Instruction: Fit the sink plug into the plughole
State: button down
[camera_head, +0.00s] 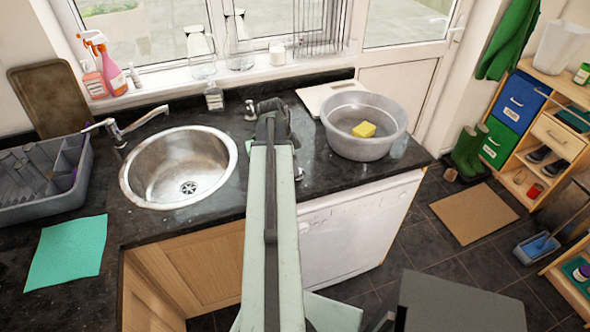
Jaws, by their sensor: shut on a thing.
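The round steel sink (180,167) is set into the dark granite counter at the left. Its plughole (188,187) shows as an uncovered drain in the bowl floor. My gripper (271,106) is over the counter to the right of the sink, towards the window, apart from the plughole. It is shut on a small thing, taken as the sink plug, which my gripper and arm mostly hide. A small silvery piece (250,108) shows just left of my gripper; I cannot tell whether it is part of the plug.
A tap (138,122) reaches over the sink's back left. A small bottle (214,97) stands behind the sink. A dish rack (42,175) and green cloth (68,253) lie left. Counter between rack and sink is clear.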

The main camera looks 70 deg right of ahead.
notch_tip(320, 180, up, 10)
jog(key=p, duration=1)
